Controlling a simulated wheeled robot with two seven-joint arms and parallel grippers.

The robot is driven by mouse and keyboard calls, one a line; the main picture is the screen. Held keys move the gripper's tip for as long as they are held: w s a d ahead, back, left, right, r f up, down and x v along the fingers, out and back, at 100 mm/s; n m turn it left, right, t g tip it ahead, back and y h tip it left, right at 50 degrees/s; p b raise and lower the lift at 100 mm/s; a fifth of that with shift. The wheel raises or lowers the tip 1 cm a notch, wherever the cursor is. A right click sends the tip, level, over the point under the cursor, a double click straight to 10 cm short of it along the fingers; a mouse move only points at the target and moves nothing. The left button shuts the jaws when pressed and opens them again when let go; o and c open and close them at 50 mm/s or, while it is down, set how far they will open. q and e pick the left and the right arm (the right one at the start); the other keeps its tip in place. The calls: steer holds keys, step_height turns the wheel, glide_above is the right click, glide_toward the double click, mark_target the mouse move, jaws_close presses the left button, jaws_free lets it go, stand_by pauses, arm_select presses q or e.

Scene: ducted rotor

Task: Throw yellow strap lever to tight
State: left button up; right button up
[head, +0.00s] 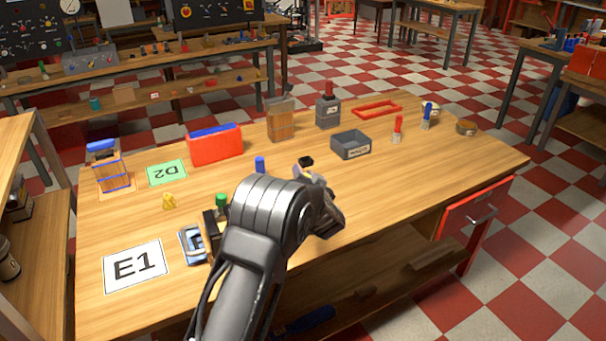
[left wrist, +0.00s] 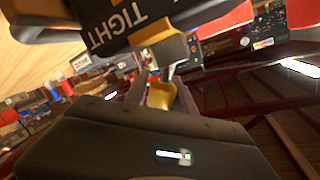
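In the left wrist view a black block (left wrist: 100,22) carries the word TIGHT in pale letters, with a yellow edge beside it. A grey piece (left wrist: 172,50) sits just under it. A yellow piece (left wrist: 161,95), perhaps the strap lever's end, shows between the fingers of my left gripper (left wrist: 164,90). I cannot tell whether the fingers touch it. In the head view my left gripper (head: 322,205) is over the front middle of the table, mostly hidden by its own wrist. The strap device is largely hidden there behind my arm. My right gripper is not in view.
On the wooden table (head: 440,180) stand a grey tray (head: 350,146), a red bin (head: 215,146), a wooden block (head: 281,122) and a blue-topped holder (head: 108,168). A small yellow object (head: 169,201) lies near the E1 card (head: 137,268).

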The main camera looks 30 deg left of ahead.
arm_select(q)
steer(key=o, duration=0.3)
steer(key=shift+o, duration=0.2)
steer(key=shift+s, duration=0.1)
steer(key=b+v, duration=0.1)
steer(key=v, duration=0.6)
steer(key=shift+s+d, duration=0.25)
